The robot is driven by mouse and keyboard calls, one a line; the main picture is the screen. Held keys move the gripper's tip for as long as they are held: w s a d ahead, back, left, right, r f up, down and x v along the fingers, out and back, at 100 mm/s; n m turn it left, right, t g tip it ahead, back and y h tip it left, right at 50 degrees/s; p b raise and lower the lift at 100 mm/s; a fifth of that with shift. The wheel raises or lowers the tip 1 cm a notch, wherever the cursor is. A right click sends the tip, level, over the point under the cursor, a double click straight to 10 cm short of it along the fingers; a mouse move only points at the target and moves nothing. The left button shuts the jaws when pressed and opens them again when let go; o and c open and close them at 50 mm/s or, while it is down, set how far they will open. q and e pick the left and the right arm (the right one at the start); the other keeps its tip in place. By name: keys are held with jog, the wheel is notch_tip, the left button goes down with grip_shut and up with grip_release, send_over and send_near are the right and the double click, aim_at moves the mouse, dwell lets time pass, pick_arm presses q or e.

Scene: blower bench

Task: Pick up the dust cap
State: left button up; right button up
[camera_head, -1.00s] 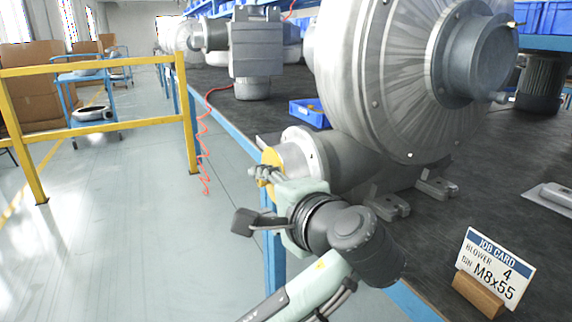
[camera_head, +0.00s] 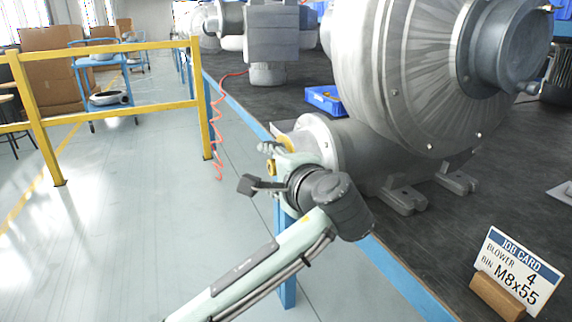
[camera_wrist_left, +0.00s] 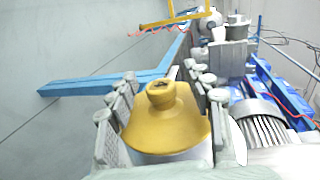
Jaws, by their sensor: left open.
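The dust cap is yellow with a raised knob in its middle. In the left wrist view the dust cap (camera_wrist_left: 165,125) is large and lies between the fingers of my left gripper (camera_wrist_left: 162,88). The fingers are spread on both sides of it; I cannot tell whether they touch it. In the head view, only small yellow parts of the dust cap (camera_head: 286,143) show at the blower's grey flange (camera_head: 318,140), behind my left gripper (camera_head: 268,152). The rest is hidden by the gripper. My right gripper is not in view.
The large grey blower (camera_head: 400,80) stands on the dark bench top (camera_head: 420,235). A job card (camera_head: 515,270) in a wooden block stands at the front right. A blue bin (camera_head: 323,100) is behind the flange. A yellow rail (camera_head: 110,110) stands left; the floor between is clear.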

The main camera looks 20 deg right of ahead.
pick_arm(q)
grip_shut()
dwell(0.6)
